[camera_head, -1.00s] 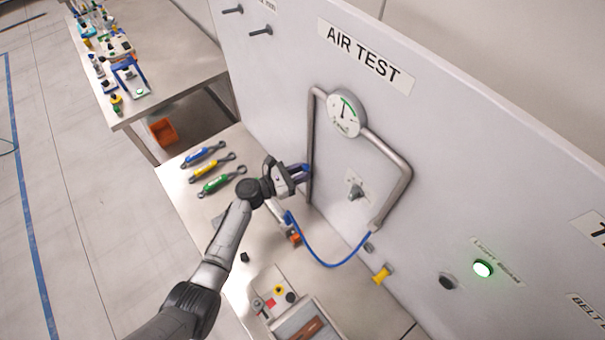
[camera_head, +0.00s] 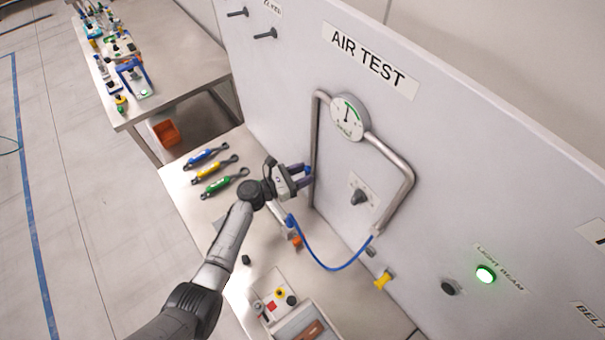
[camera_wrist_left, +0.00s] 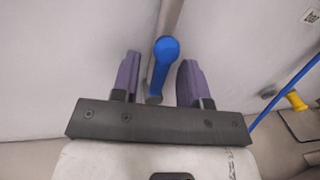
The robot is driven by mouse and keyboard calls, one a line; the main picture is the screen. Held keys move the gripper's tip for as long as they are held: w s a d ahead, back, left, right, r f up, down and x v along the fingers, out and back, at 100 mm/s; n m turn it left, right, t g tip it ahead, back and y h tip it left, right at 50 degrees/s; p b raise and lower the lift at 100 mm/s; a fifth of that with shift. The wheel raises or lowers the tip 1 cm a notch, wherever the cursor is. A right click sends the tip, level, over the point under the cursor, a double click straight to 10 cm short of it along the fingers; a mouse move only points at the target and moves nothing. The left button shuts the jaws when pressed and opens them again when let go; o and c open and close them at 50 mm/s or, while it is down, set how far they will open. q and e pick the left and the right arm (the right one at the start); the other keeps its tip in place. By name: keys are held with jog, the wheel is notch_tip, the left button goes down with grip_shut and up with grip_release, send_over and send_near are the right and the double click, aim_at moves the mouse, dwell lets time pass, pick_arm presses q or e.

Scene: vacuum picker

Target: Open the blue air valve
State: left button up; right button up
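The blue air valve handle (camera_wrist_left: 165,50) sits on a grey pipe in the left wrist view, between my left gripper's two purple fingers (camera_wrist_left: 158,82). There is a visible gap to the left finger and a narrower one to the right finger. In the head view my left gripper (camera_head: 303,177) is at the left leg of the bent pipe (camera_head: 314,130), fingers towards the panel. Only a small bit of the blue handle (camera_head: 307,169) shows there. The round gauge (camera_head: 348,118) is on the pipe below the AIR TEST sign. My right gripper is not in view.
A blue hose (camera_head: 330,268) hangs in a loop from the pipe's right end. Blue, yellow and green-handled tools (camera_head: 218,175) lie on the bench left of my arm. A grey knob (camera_head: 359,196) sits on the panel inside the pipe. A control box (camera_head: 275,302) stands on the bench near the front.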

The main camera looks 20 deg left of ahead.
pick_arm(q)
jog(key=b+v, duration=0.2)
jog(key=v, duration=1.1)
jog(key=shift+s+a, duration=0.25)
jog(key=shift+a, duration=0.1)
jog(key=shift+m, duration=0.3)
